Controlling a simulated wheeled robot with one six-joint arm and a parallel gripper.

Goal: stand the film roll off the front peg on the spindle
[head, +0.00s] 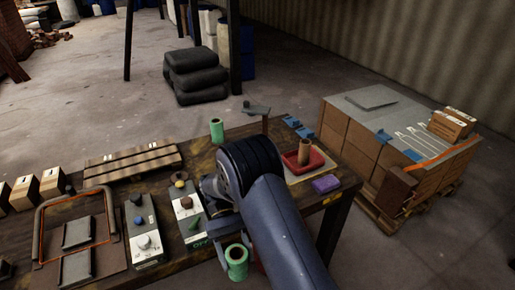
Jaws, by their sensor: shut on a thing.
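A green film roll (236,268) is near the bottom centre, at the table's front edge, with its open round end facing up towards the camera. My gripper (233,245) is at this roll and shut on it; my arm hides most of the jaws. I cannot tell whether the roll is still on a peg. A second green roll (217,132) stands at the table's back edge. A brown upright cylinder (304,152) stands in a red tray (316,160) to the right; I cannot tell whether it is the spindle.
Control boxes with knobs (144,240) and a framed panel (78,245) lie left on the dark table. A slatted wooden piece (130,163) lies behind them. A purple block (326,184) is near the right edge. A pallet of cartons (350,135) stands beyond, right.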

